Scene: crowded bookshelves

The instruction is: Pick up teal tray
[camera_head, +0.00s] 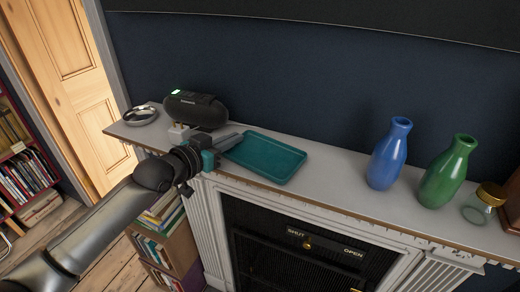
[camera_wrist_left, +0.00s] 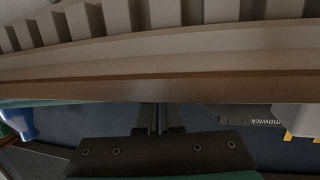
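The teal tray (camera_head: 268,157) lies flat on the light mantel shelf, near its front edge. My left gripper (camera_head: 232,140) is at the tray's left end, with its fingers pointing along the shelf and overlapping the tray's left edge in the picture. In the left wrist view the fingers (camera_wrist_left: 157,118) look close together, and a thin teal strip, likely the tray (camera_wrist_left: 60,102), shows along the shelf edge. Whether the tray's rim is between the fingers cannot be told. My right gripper is not in view.
A black speaker (camera_head: 195,110) and a round metal dish (camera_head: 140,115) stand left of the tray. A blue vase (camera_head: 389,154), a green vase (camera_head: 447,171) and a gold-lidded jar (camera_head: 482,204) stand to the right. The shelf between tray and blue vase is clear.

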